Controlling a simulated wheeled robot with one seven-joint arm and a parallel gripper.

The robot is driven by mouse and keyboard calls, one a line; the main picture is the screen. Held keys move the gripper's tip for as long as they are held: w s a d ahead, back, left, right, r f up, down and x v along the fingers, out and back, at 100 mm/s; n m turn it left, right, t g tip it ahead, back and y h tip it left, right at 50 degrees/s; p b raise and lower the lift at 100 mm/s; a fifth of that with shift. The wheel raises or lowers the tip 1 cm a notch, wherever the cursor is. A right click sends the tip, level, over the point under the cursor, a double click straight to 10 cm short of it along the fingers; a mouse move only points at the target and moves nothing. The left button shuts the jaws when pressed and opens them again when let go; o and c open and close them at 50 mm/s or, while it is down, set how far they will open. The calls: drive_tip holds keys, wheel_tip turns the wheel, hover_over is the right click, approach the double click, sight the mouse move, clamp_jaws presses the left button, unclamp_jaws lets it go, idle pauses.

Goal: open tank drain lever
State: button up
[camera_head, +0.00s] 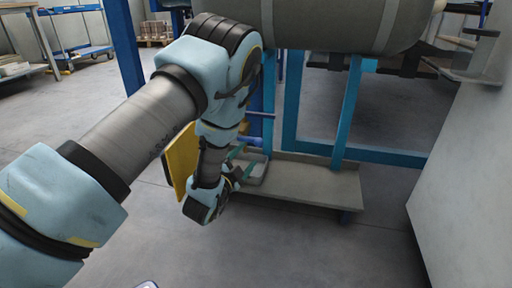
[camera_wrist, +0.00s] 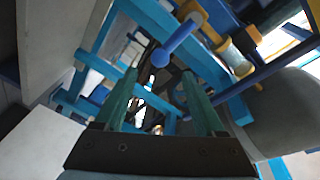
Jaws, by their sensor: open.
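The grey tank (camera_head: 345,28) is at the top of the head view, on a blue frame. A blue lever (camera_wrist: 179,38) with a rounded end shows in the wrist view, rising to the upper right beside a yellowish fitting (camera_wrist: 236,58). It looks to be the drain lever. My gripper (camera_wrist: 162,82) is open, with its two green fingers spread and nothing held between them. The lever's rounded end appears above and between the fingertips in the wrist view; I see no contact. In the head view my arm partly hides my gripper (camera_head: 238,160), low under the tank.
A yellow panel (camera_head: 181,158) stands beside my arm. A low grey platform (camera_head: 312,183) lies under the tank, with blue frame posts (camera_head: 347,110) rising near it. A pale wall (camera_head: 468,160) bounds the right. The floor in front is clear.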

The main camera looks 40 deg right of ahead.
sight(256, 145)
drive_tip(key=b+x, duration=0.3)
drive_tip(key=x, duration=0.5)
drive_tip(key=shift+w+d, duration=0.15)
drive_tip(key=shift+d, duration=0.05)
drive_tip(key=shift+w+d, duration=0.15)
drive_tip(key=shift+d, duration=0.35)
clamp_jaws()
idle(0.7)
